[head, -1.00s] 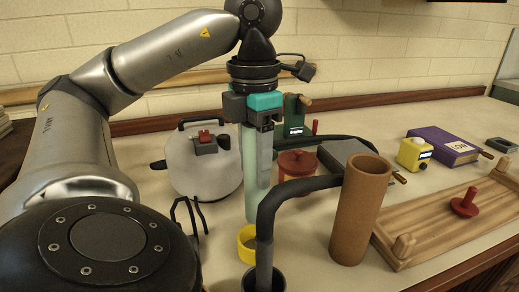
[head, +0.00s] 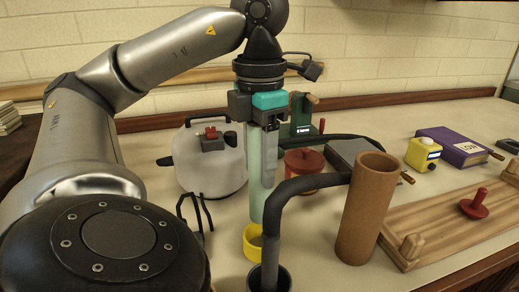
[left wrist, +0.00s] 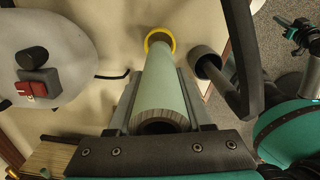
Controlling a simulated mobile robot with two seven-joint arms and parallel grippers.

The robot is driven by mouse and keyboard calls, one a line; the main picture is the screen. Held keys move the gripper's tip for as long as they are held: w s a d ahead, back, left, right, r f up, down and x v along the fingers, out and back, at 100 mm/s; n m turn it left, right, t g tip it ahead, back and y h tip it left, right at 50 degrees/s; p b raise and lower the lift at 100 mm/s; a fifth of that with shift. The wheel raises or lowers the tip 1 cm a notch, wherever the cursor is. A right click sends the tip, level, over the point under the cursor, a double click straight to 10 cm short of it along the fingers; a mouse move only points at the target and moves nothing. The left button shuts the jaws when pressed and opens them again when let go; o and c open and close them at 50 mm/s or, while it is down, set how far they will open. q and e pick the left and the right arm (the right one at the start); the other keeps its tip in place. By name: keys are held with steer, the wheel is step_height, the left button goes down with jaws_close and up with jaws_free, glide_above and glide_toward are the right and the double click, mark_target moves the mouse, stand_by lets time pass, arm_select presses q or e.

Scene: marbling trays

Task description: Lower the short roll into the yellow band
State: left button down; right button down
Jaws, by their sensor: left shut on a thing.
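The short roll is a pale green tube (head: 256,175), held upright by my left gripper (head: 267,182), whose grey fingers are shut on it. The yellow band (head: 252,251) is a ring standing on the table below. My right gripper is not in view.
A dark bent pipe (head: 272,215) with a dark cup (head: 284,277) stands close in front of the band. A brown tube (head: 366,210) stands to the right, by a wooden board (head: 440,222). A white rounded vessel (head: 205,170) and red pot (head: 304,172) stand behind.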

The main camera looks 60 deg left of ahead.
mark_target(260, 206)
arm_select(q)
steer(key=shift+f, duration=0.1)
steer(key=shift+f+b, duration=1.8)
steer(key=shift+b, duration=0.05)
steer(key=shift+f+b, duration=2.35)
steer(key=shift+f, duration=0.2)
stand_by(0.4)
steer(key=shift+c, duration=1.2)
jaws_free()
steer(key=shift+r, duration=0.1)
step_height(260, 206, up, 15)
steer(key=p, duration=1.2)
steer(key=shift+p, duration=0.4)
